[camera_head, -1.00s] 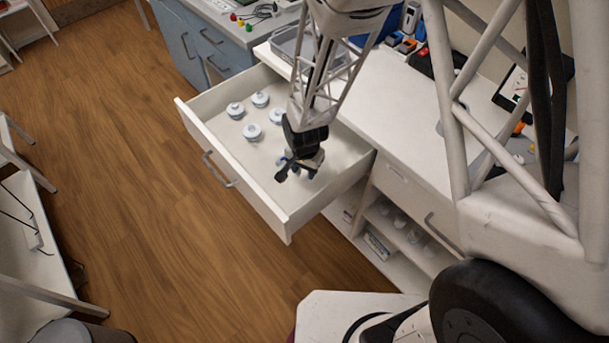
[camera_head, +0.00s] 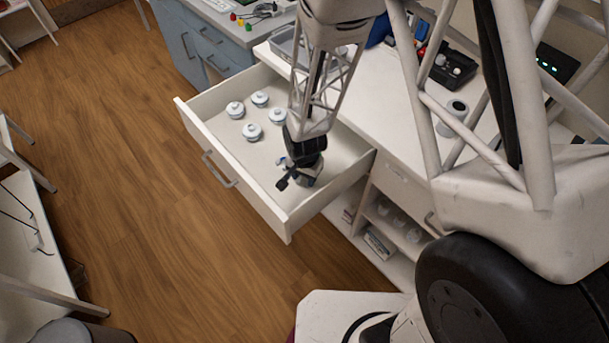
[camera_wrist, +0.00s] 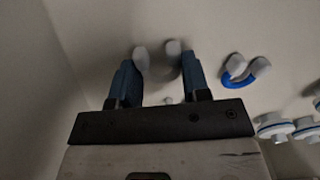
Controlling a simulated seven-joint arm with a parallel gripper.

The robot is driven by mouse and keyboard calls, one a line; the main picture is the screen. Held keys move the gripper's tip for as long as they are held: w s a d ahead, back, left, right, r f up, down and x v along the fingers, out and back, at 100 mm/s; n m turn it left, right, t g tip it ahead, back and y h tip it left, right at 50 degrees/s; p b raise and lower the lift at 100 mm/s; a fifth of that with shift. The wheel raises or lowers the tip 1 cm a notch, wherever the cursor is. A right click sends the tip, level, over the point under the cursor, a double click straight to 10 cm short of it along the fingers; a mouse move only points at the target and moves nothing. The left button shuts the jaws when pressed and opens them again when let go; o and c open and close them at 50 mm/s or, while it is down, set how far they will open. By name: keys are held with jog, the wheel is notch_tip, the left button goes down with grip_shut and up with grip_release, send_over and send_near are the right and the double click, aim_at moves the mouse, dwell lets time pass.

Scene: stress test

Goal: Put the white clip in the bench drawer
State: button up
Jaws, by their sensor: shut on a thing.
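The bench drawer (camera_head: 250,203) is pulled open in the head view. My gripper (camera_head: 296,180) points down inside it, near its right front corner. In the wrist view my gripper (camera_wrist: 160,74) has its two blue fingers around a pale clip-like piece, the white clip (camera_wrist: 141,60), whose two rounded ends show between the fingertips. The rest of it is dim and partly hidden. A second clip, blue and pale (camera_wrist: 240,72), lies on the drawer floor to the right of the fingers. I cannot tell whether the held clip touches the floor.
Several round white pieces with blue bands (camera_head: 252,131) stand in the drawer's left and back part. The white worktop (camera_head: 365,105) lies behind the drawer. Open shelves (camera_head: 395,235) are to its right. Drawer floor left of my gripper is clear.

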jog(key=shift+f, duration=0.15)
jog(key=o, duration=0.9)
notch_tip(320, 180, up, 12)
jog(key=shift+r, duration=0.2)
dwell(0.6)
dwell(0.7)
